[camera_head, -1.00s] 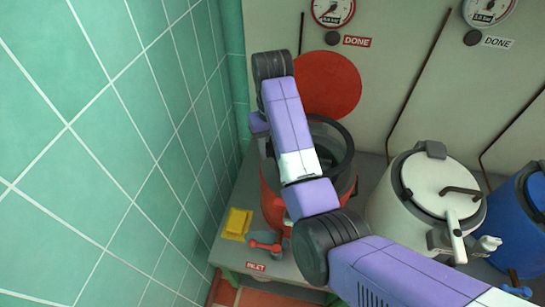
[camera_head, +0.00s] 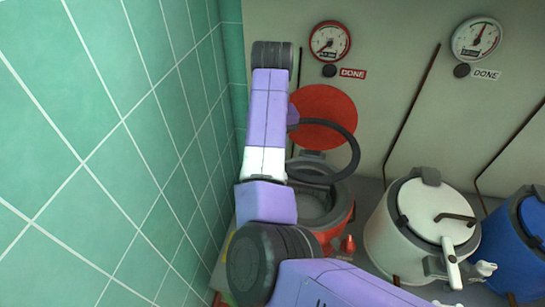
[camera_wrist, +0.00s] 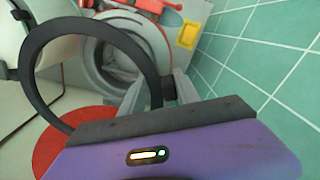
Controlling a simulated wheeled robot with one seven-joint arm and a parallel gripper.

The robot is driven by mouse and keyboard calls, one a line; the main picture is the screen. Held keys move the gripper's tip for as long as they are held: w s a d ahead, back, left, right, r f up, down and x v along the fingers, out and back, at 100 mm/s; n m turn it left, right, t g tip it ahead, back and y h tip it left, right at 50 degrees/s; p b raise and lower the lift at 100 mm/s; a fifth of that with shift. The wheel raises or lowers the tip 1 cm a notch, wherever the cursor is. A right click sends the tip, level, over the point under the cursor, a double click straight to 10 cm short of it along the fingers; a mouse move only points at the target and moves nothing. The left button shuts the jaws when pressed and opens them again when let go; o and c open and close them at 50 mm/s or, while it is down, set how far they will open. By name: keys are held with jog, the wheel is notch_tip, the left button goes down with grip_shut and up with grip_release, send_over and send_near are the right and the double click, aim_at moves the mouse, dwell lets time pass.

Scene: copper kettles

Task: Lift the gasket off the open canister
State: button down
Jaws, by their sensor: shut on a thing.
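The gasket (camera_head: 354,150), a dark ring, is held up above the open red canister (camera_head: 335,215) in the head view, clear of its rim. In the wrist view the gasket (camera_wrist: 30,62) hangs large in front of the open canister (camera_wrist: 97,48), whose grey inside shows through and beside the ring. My gripper (camera_wrist: 170,88) is shut on the gasket's edge in the wrist view. In the head view my arm hides the fingertips and the canister's left side.
A white lidded canister (camera_head: 380,235) and a blue one (camera_head: 505,250) stand to the right. A green tiled wall (camera_head: 110,150) is close on the left. A red disc (camera_head: 318,100) and gauges (camera_head: 330,41) are at the back panel. A yellow item (camera_wrist: 188,36) lies beside the canister.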

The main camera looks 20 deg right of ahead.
notch_tip(320, 180, up, 8)
dwell(0.9)
jog(key=shift+s+f, duration=0.15)
